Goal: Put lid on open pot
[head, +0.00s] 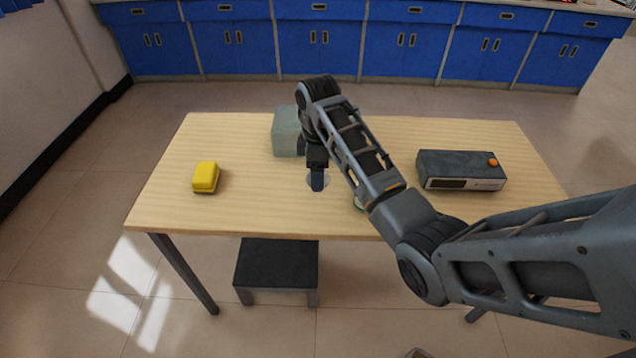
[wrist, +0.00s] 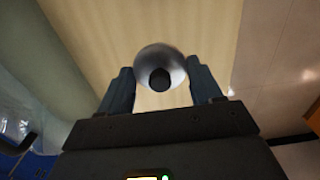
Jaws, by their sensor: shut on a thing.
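My gripper (head: 317,184) points down over the middle of the table. In the wrist view its two fingers stand either side of a shiny silver round lid (wrist: 150,57) with a black knob, and the gripper is shut on it.
A grey-green box (head: 286,132) stands just behind my gripper. A yellow block (head: 206,176) lies at the left of the wooden table (head: 240,205). A dark grey device (head: 460,165) with an orange knob is at the right. The table between yellow block and gripper is clear.

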